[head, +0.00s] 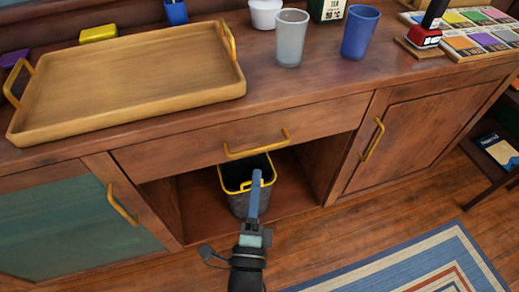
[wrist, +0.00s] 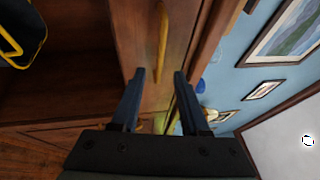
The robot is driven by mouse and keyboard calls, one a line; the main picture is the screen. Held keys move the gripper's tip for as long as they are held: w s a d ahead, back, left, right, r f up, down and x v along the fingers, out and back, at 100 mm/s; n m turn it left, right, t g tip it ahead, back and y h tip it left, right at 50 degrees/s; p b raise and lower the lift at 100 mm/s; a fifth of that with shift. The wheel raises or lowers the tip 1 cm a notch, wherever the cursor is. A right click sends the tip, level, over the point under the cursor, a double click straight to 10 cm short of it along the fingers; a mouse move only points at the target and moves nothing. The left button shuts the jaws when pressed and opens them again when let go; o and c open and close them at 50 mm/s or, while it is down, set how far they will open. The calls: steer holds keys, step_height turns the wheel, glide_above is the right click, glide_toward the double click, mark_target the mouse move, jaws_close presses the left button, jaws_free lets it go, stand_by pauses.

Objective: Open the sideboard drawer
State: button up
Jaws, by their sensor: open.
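The sideboard (head: 290,100) is dark reddish wood. Its drawer (head: 190,146) looks shut, with its front under the top edge, above an open compartment. The drawer's yellow bar handle (head: 258,147) runs along the front; it also shows in the wrist view (wrist: 163,42), turned upright. My gripper (head: 256,178) is below and in front of the handle, apart from it. In the wrist view my gripper (wrist: 155,78) has its two blue fingers spread with nothing between them, and the handle lies beyond the gap between them.
A dark bin (head: 238,198) with a yellow rim stands in the open compartment behind my gripper. A wooden tray (head: 130,85), a grey cup (head: 291,38) and a blue cup (head: 360,32) stand on top. Closed doors flank the compartment. A striped rug (head: 410,265) lies at right.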

mark_target(260, 148)
steer(key=x, duration=0.9)
steer(key=shift+b, duration=0.35)
steer(key=shift+s, duration=0.1)
steer(key=shift+c, duration=0.3)
jaws_close()
stand_by(0.4)
